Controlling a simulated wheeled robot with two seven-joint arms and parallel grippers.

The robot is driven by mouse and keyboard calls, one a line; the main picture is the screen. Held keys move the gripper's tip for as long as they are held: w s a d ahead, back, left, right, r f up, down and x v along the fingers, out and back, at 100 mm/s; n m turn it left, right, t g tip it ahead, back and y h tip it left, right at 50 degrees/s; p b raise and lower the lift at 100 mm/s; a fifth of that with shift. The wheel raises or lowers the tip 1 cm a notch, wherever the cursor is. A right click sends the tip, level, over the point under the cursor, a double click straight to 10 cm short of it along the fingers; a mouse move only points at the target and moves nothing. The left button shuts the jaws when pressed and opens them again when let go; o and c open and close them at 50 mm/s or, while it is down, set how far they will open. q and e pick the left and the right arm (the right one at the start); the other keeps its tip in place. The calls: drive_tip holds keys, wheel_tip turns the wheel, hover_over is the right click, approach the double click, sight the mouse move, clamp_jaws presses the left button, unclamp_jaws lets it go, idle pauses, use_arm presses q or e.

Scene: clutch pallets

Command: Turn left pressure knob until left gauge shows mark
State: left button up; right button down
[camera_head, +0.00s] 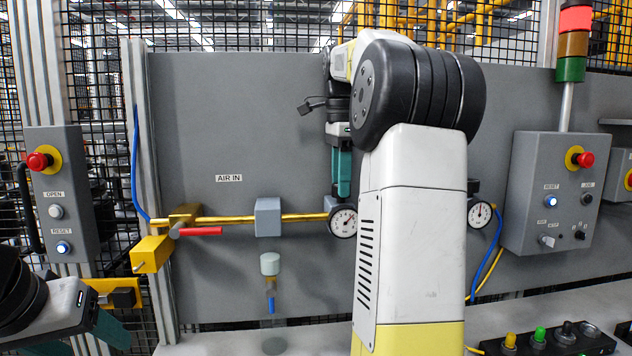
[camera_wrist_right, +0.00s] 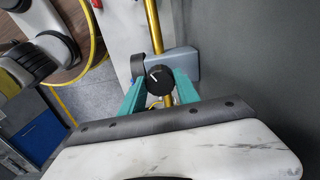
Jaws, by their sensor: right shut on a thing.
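The left gauge (camera_head: 343,222) is a round white dial with a black rim on the brass pipe. Its thin needle and a reddish mark are too small to read surely. The black left pressure knob (camera_wrist_right: 158,82) with a white pointer line shows in the right wrist view; in the head view it is hidden behind my gripper. My right gripper (camera_head: 342,190) points down above the gauge, and its teal fingers (camera_wrist_right: 160,88) are shut on the knob from both sides. My left gripper (camera_head: 82,342) is at the lower left, fingers apart and empty, partly cut off.
A second gauge (camera_head: 480,214) is right of my right arm, which hides the panel between. A grey block (camera_head: 268,217) and a red-handled valve (camera_head: 200,232) sit on the pipe. Control boxes stand left (camera_head: 62,190) and right (camera_head: 535,190). A button panel (camera_head: 545,340) is lower right.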

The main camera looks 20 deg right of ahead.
sight(334, 212)
idle(0.3)
drive_tip(key=c, duration=0.9)
unclamp_jaws()
drive_tip(key=shift+r, duration=3.95)
drive_tip(key=shift+s+a+f+n, duration=0.1)
drive_tip(key=shift+s+f+n, duration=0.25)
drive_tip(key=shift+n, duration=0.25)
drive_tip(key=s+a+f+n, duration=0.1)
drive_tip(key=n, duration=0.1)
drive_tip(key=s+a+f+n+t, duration=0.1)
drive_tip(key=s+a+f+n+t+y, duration=0.1)
drive_tip(key=f+n, duration=0.1)
drive_tip(key=shift+s+n, duration=0.15)
drive_tip(key=shift+n, duration=0.15)
drive_tip(key=s+a+f+n+t, duration=0.2)
drive_tip(key=s+a+f+n, duration=0.4)
drive_tip(key=f, duration=0.3)
drive_tip(key=s+a+f+n+t+y, duration=0.1)
drive_tip(key=s+a+f+n+t, duration=0.1)
drive_tip(key=s+a+f+n, duration=0.5)
wheel_tip(334, 212, down, 2)
drive_tip(key=shift+s+a+n, duration=0.2)
drive_tip(key=shift+n, duration=0.3)
